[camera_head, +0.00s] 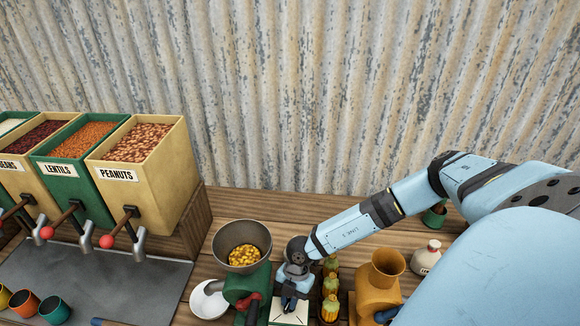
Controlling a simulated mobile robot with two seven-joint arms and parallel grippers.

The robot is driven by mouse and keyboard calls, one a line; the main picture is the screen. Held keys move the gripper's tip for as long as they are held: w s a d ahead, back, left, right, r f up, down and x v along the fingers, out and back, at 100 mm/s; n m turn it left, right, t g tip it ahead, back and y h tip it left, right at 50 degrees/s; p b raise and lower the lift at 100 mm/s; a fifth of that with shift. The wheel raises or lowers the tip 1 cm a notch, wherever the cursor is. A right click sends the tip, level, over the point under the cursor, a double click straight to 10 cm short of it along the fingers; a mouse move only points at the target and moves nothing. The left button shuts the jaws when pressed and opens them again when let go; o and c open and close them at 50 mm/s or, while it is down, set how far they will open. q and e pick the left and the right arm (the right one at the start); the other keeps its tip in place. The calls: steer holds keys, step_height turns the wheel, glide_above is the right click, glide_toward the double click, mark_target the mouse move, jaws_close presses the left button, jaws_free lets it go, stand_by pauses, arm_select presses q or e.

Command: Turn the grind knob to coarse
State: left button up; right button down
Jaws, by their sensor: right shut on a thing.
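The green grinder (238,283) stands at the front middle of the table, with a grey hopper bowl (242,262) holding yellow corn kernels. A red part (247,301) shows on its front. My right gripper (289,303) reaches down just right of the grinder, above a pale plate (290,316). It is shut on the grind knob, which the gripper and wrist hide, so the knob's setting cannot be read. My left gripper is not in view.
Bins labelled lentils (59,180) and peanuts (151,186) stand at left above a grey tray (95,278). A white bowl (203,304) is left of the grinder. A white jar (425,262) is farther right.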

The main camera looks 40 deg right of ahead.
steer(key=shift+s+m+t, duration=0.1)
steer(key=shift+m+t, duration=0.4)
steer(key=shift+m, duration=1.1)
steer(key=c, duration=1.1)
jaws_free()
steer(key=shift+c, duration=0.2)
steer(key=shift+r, duration=0.15)
